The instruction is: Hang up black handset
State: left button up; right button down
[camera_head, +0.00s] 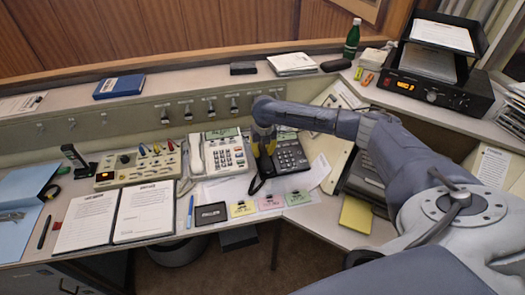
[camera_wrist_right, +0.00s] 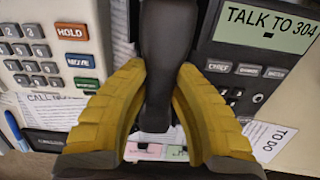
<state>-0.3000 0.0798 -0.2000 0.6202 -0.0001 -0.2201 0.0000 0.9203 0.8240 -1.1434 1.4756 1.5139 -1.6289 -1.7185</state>
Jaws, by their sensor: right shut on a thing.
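My right gripper (camera_head: 263,148) has yellow fingers and is over the left side of the black desk phone (camera_head: 291,156). It is shut on the black handset (camera_wrist_right: 168,50), which shows upright between the fingers in the right wrist view. The black phone (camera_wrist_right: 240,75) lies right of the handset there, with a green display reading "TALK TO 304". In the head view the gripper and arm hide most of the handset; its lower dark part (camera_head: 264,166) shows below the fingers. I cannot tell whether the handset touches the cradle. My left gripper is not in view.
A white phone (camera_head: 225,155) with its own handset stands close on the left. Yellow, pink and green notes (camera_head: 270,202) lie in front. An open binder (camera_head: 115,215) and a beige switch panel (camera_head: 138,165) are farther left. A green bottle (camera_head: 351,40) stands on the back ledge.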

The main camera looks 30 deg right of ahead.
jog(key=shift+f, duration=0.3)
dwell(0.6)
jog(key=c, duration=0.6)
grip_release()
jog(key=shift+s+a+r, duration=0.1)
jog(key=shift+s+r, duration=0.05)
jog(key=shift+r, duration=1)
jog(key=shift+s+r, duration=0.15)
jog(key=shift+r, duration=1)
jog(key=shift+s+a+r, duration=0.1)
jog(key=shift+s+r, duration=0.05)
jog(key=shift+r, duration=1)
